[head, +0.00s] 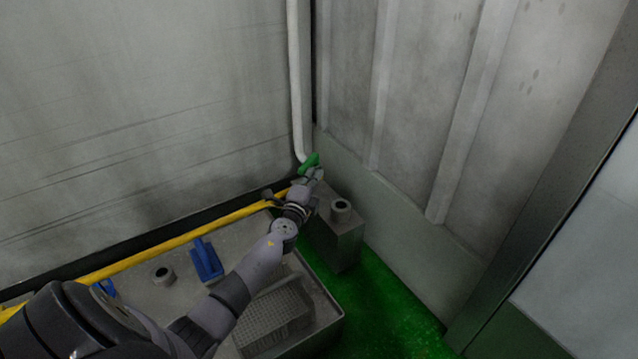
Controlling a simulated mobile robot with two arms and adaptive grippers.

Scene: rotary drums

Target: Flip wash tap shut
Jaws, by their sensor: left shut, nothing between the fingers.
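The wash tap shows as a green handle (309,161) at the lower end of a pale vertical pipe (297,80) in the corner. My left arm reaches in from the lower left. My left gripper (314,174) is shut and empty, right at the green handle, just below and to its right in the head view. Whether the fingertips touch the handle I cannot tell. The tap's body is partly hidden behind the gripper and wrist. My right gripper is not in view.
A grey metal tray (335,315) with blue items (206,260) and a mesh block (275,320) lies below my arm. A yellow rail (170,245) runs along the wall. A grey box (345,240) stands on the green floor (385,310), which is clear further right.

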